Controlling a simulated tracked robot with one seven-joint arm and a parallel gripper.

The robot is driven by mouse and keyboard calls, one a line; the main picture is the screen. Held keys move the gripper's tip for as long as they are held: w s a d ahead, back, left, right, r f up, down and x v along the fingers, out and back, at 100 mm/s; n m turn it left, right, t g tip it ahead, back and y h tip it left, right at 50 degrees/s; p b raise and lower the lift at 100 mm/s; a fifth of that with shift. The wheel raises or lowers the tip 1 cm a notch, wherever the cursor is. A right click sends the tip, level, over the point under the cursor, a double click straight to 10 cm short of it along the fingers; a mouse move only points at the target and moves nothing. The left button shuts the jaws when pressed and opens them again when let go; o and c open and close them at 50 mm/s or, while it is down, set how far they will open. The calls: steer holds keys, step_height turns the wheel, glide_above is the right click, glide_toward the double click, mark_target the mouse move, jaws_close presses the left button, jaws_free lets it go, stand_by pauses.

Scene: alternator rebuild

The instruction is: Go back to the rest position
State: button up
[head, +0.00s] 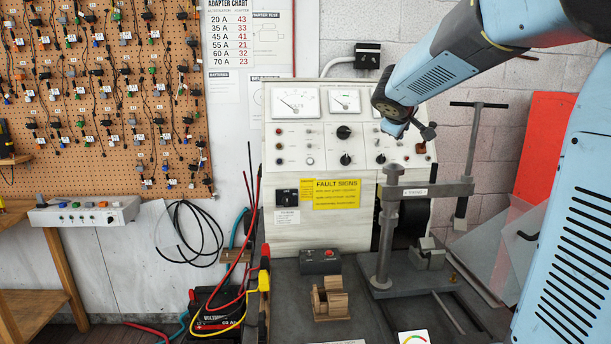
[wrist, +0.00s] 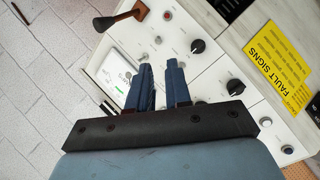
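My gripper (head: 397,127) is raised in front of the right side of the white test panel (head: 282,228) in the head view. In the wrist view, the two blue fingers of my gripper (wrist: 160,85) stand a little apart with a narrow gap between them. I see nothing held in the gap. The fingertips look clear of the panel, but the exact distance is hard to tell.
A grey clamp stand (head: 383,245) rises from the dark bench below my arm. A wooden block (head: 330,300) and a small dark box with a red button (head: 320,262) sit on the bench. A battery (head: 215,312) with cables is at the left. A pegboard (head: 100,130) hangs at the far left.

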steer(key=s+a+f+m+g+y, duration=0.1)
steer(key=s+a+f+m+y, duration=0.1)
steer(key=s, duration=0.9)
steer(key=s+a+f+m+g+y, duration=0.2)
steer(key=s+a+f, duration=0.2)
steer(key=s+f, duration=0.3)
steer(key=s+a+f+m+g+y, duration=0.2)
steer(key=s+a+f+m, duration=0.1)
steer(key=s, duration=1.4)
steer(key=shift+s+a+f, duration=0.15)
steer(key=shift+a+f, duration=0.1)
steer(key=shift+f, duration=0.4)
